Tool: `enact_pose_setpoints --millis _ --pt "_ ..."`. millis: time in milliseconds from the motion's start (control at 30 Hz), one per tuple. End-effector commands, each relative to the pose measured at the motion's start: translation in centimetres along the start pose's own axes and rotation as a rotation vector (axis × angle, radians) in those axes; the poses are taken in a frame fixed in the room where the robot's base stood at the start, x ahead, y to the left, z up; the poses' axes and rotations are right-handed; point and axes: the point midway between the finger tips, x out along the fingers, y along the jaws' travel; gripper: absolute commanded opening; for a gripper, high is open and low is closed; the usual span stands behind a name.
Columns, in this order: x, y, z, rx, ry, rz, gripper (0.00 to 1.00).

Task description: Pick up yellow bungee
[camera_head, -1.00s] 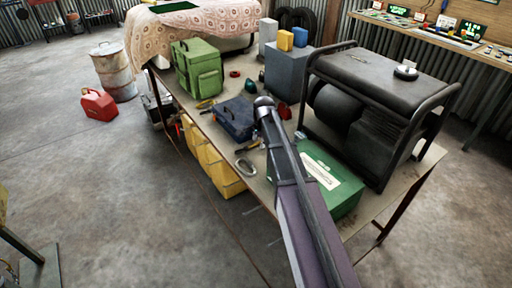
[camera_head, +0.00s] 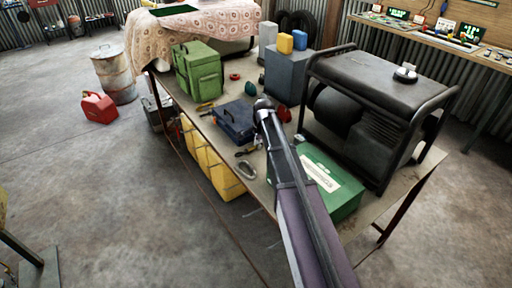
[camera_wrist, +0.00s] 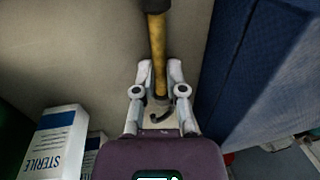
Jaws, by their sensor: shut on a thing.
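The yellow bungee (camera_wrist: 158,50) is a yellow strap with a dark section at the top and a black hook at its lower end. In the wrist view it runs upward from between the pale fingers of my gripper (camera_wrist: 159,67), which is shut on it near the hook end. The far end of the bungee runs out of the picture at the top. In the head view my arm covers most of the gripper, and the bungee is too small to make out surely.
The workbench (camera_head: 377,212) holds a blue toolbox (camera_head: 234,122), a green case (camera_head: 340,205), a generator (camera_head: 375,110) and a green bag (camera_head: 198,72). The toolbox (camera_wrist: 262,75) is close on the right in the wrist view. A white STERILE box (camera_wrist: 52,150) is at lower left.

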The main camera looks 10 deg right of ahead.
Motion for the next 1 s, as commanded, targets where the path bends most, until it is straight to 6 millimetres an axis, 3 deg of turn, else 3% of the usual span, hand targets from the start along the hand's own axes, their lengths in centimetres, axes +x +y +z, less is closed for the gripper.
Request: enact_pose_setpoints --millis 467,1000 --pt "-1.1 -0.2 -0.1 0.001 0.000 0.000 0.00" --pt "-6.2 -1.1 -0.1 0.001 0.000 0.000 0.00"
